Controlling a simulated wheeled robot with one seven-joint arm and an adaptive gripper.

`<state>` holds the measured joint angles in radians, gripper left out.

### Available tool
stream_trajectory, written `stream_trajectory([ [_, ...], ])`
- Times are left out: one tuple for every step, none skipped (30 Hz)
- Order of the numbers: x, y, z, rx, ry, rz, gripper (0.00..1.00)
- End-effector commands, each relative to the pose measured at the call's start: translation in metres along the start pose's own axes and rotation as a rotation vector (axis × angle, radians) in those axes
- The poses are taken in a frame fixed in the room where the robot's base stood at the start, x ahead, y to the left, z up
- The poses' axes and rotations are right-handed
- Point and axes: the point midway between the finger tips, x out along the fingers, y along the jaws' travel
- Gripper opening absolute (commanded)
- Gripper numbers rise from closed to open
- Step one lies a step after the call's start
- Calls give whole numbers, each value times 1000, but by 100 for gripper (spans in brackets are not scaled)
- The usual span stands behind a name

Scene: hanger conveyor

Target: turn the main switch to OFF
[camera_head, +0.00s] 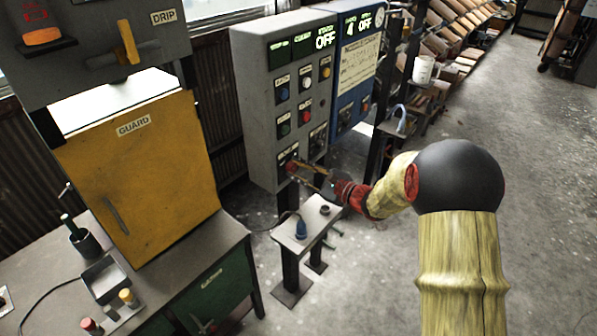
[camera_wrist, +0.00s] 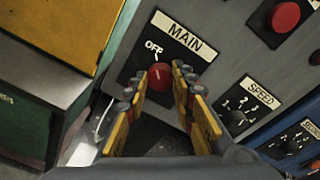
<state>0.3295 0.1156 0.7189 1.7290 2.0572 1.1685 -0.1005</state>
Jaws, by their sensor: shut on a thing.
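The main switch (camera_wrist: 159,73) is a red knob on a black plate under the MAIN label, with OFF printed above it to its upper left. My gripper (camera_wrist: 160,82) is shut on this knob, a finger on each side. The fingers cover part of the plate, so I cannot tell which mark the knob points to. In the head view my gripper (camera_head: 296,169) reaches the lower left of the grey control panel (camera_head: 254,105), and the knob there is mostly hidden behind the fingers.
A SPEED dial (camera_wrist: 236,117) and a red button (camera_wrist: 283,17) lie right of the switch. A small stand (camera_head: 308,222) with a blue item is below my gripper. The yellow GUARD cabinet (camera_head: 150,190) on a bench is at left. Open floor lies at right.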

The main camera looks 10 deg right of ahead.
Motion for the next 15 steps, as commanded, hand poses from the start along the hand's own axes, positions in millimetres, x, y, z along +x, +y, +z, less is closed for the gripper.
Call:
stream_trajectory([
  [0,0,0,0,1,0,0],
  [0,0,0,0,1,0,0],
  [0,0,0,0,1,0,0],
  [0,0,0,0,1,0,0],
  [0,0,0,0,1,0,27],
  [0,0,0,0,1,0,29],
  [0,0,0,1,1,0,31],
  [0,0,0,1,1,0,33],
  [0,0,0,1,0,0,35],
  [0,0,0,1,0,0,37],
  [0,0,0,1,0,0,38],
  [0,0,0,1,0,0,41],
  [0,0,0,1,0,0,42],
  [0,0,0,1,0,0,44],
  [0,0,0,1,0,0,44],
])
